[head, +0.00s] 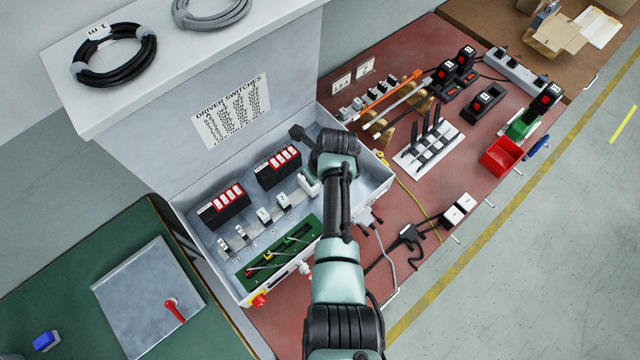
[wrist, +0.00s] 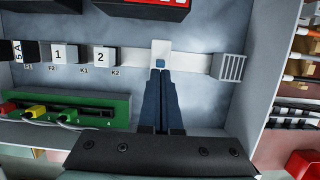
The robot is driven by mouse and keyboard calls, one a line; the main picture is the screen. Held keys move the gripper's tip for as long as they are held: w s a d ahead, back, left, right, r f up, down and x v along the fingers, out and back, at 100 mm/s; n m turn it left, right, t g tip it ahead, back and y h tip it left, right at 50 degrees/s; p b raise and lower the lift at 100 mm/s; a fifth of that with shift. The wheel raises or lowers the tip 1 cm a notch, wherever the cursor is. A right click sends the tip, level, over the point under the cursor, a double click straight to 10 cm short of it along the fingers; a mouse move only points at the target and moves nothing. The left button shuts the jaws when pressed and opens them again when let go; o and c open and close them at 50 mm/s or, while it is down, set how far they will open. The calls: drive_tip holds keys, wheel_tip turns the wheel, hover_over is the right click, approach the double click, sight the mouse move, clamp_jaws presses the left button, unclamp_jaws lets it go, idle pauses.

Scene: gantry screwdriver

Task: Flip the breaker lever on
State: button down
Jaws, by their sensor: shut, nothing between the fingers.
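A white breaker-like module (wrist: 160,47) sits on the rail in the grey switch box, right of the modules marked 1 and 2. It also shows in the head view (head: 308,185), beside my wrist. A small blue piece (wrist: 161,62), perhaps its lever, shows on its lower front. My gripper (wrist: 161,74) is shut and empty, its dark blue fingertips just below that blue piece. I cannot tell whether they touch it, nor how the lever is set. In the head view my arm hides the fingers.
Modules 1 (wrist: 64,54) and 2 (wrist: 103,57) are left on the rail; a grey vented block (wrist: 229,67) is right. A green terminal board (wrist: 90,110) lies in front. Black units (head: 278,166) stand behind. A grey panel with a red lever (head: 174,311) lies at lower left.

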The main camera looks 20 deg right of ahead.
drive_tip(key=shift+w+a+r, duration=0.1)
drive_tip(key=shift+w, duration=0.15)
drive_tip(key=shift+r, duration=0.1)
drive_tip(key=shift+r+p, duration=0.75)
drive_tip(key=shift+p, duration=0.1)
